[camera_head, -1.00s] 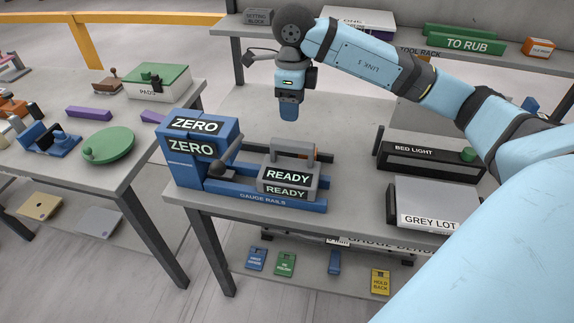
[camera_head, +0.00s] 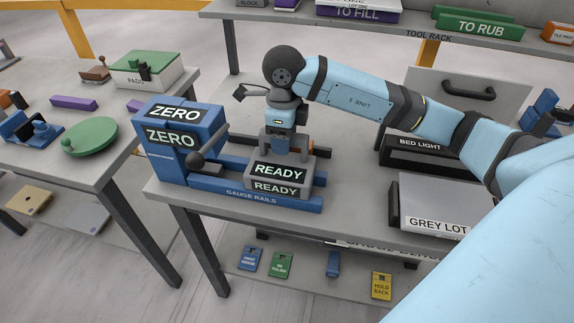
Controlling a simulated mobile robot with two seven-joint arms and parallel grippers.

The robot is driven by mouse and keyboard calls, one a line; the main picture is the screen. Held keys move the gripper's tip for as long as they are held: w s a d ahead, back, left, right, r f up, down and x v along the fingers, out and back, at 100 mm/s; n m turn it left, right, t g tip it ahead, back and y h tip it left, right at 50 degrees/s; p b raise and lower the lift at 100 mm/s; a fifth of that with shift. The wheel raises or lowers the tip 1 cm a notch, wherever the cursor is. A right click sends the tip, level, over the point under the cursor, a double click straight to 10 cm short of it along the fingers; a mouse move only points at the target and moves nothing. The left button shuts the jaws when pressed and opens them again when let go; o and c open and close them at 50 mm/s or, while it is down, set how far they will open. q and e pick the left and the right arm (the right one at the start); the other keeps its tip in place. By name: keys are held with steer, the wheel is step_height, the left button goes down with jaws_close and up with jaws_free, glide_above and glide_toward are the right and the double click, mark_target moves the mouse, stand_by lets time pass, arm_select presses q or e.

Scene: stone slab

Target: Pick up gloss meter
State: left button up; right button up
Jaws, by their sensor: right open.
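The gloss meter seems to be the grey box with "READY" on its top and front (camera_head: 276,187), seen in the head view on the blue gauge rails (camera_head: 228,189). It has a raised handle on top. My right gripper (camera_head: 286,147) points down at the handle, with its fingers open. The fingertips overlap the handle in the picture, and I cannot tell whether they touch it. The gripper hides part of the handle and the rear of the meter. My left gripper is not in view.
The "BED LIGHT" box (camera_head: 405,155) and "GREY LOT" box (camera_head: 440,205) are at right. A tool rack (camera_head: 400,28) stands behind.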

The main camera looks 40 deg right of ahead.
steer(key=shift+f, duration=0.8)
steer(key=shift+r, duration=0.15)
steer(key=shift+a, duration=0.1)
jaws_close()
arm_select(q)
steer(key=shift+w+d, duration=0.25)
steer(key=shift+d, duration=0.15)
